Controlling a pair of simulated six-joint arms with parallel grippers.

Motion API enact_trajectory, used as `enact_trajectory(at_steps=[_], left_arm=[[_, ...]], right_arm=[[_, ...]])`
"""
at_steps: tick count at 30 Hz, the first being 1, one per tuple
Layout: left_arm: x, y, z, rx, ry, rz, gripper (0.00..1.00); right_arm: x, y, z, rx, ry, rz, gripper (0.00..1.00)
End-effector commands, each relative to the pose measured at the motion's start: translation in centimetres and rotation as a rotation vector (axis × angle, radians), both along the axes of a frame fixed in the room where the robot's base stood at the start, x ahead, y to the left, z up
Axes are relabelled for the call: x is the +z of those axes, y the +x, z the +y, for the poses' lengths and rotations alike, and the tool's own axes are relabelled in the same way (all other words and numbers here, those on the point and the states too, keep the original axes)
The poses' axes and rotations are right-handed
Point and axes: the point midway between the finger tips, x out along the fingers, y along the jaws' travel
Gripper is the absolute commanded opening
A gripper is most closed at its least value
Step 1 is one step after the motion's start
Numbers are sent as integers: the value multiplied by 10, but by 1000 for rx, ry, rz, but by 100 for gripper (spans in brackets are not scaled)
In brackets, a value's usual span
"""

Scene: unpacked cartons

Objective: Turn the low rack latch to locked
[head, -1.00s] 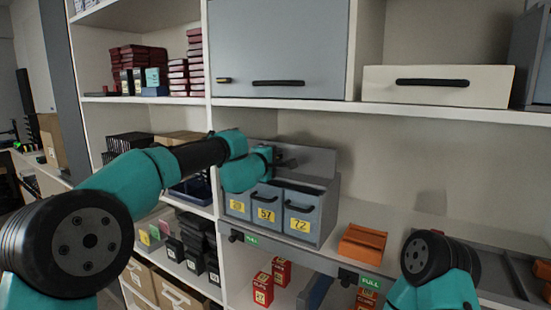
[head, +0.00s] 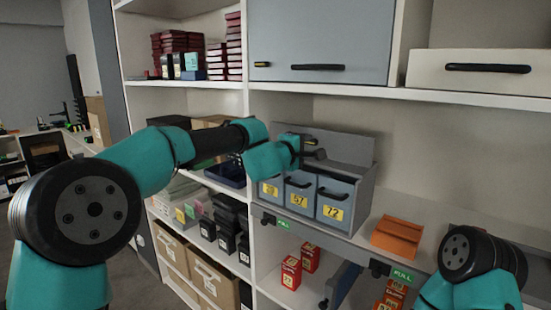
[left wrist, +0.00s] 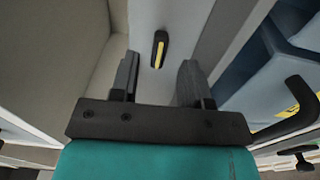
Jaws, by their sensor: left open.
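A small black latch with a yellow strip (left wrist: 160,48) shows in the left wrist view on a pale grey panel. It stands nearly upright, slightly tilted, beyond and between my open fingers, and nothing touches it. In the head view it seems hidden by my gripper. My left gripper (head: 316,148) is open and empty above a grey rack (head: 362,200) of blue-grey bins, near its raised back panel. Its two dark fingers also show in the left wrist view (left wrist: 158,85). My right arm shows at the lower right of the head view, but its gripper is out of view.
Blue bins with black handles (left wrist: 290,122) lie close on the right in the left wrist view. An orange tray (head: 397,238) sits right of the rack. Above hangs a grey cabinet door (head: 320,35) with its own yellow-and-black latch (head: 262,64). Red boxes (head: 291,272) stand below.

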Motion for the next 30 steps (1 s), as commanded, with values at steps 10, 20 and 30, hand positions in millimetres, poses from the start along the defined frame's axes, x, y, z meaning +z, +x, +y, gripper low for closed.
enact_trajectory(at_steps=[10, 20, 30], left_arm=[[1, -43, 31, 2, -1, 0, 43], [1, -87, 61, 1, -2, -1, 43], [0, -110, 78, 1, 0, -1, 43]], right_arm=[[0, 0, 0, 0, 0, 0, 0], [0, 0, 0, 0, 0, 0, 0], [0, 0, 0, 0, 0, 0, 0]])
